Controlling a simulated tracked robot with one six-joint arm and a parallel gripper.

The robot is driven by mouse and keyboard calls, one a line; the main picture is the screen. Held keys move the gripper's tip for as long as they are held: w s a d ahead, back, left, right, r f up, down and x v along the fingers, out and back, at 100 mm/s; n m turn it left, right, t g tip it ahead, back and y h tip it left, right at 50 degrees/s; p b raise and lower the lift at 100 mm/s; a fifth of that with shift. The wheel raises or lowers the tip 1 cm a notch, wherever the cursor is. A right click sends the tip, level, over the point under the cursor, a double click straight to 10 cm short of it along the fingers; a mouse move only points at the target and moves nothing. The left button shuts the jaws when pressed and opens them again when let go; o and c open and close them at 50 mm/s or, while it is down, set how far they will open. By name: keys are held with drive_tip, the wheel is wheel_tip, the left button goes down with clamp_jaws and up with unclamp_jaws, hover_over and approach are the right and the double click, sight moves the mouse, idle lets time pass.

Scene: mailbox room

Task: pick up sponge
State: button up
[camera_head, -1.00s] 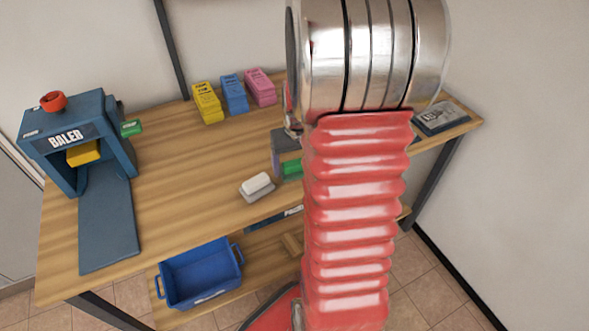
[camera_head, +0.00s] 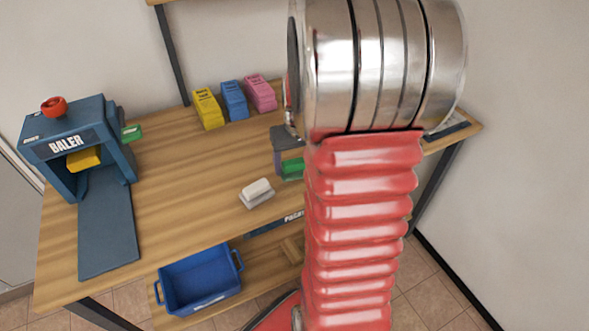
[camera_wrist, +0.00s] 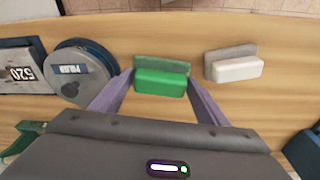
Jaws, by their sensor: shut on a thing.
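A green sponge-like block with a grey-green backing (camera_wrist: 160,82) is between the two purple fingers of my gripper (camera_wrist: 160,88) in the wrist view. The fingers are closed against its two ends. In the head view the green block (camera_head: 292,168) shows below my gripper, partly hidden behind my red arm sleeve. I cannot tell how far it is from the table top.
A similar white block on a grey base (camera_head: 257,192) lies beside it on the wooden table (camera_head: 190,170). A blue baler (camera_head: 75,150) stands at left. Yellow, blue and pink stacks (camera_head: 234,99) line the back. A blue crate (camera_head: 200,282) is below the front edge.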

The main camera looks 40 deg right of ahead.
sight(295, 161)
wheel_tip(295, 161, up, 7)
drive_tip(key=shift+r, duration=0.15)
idle(0.5)
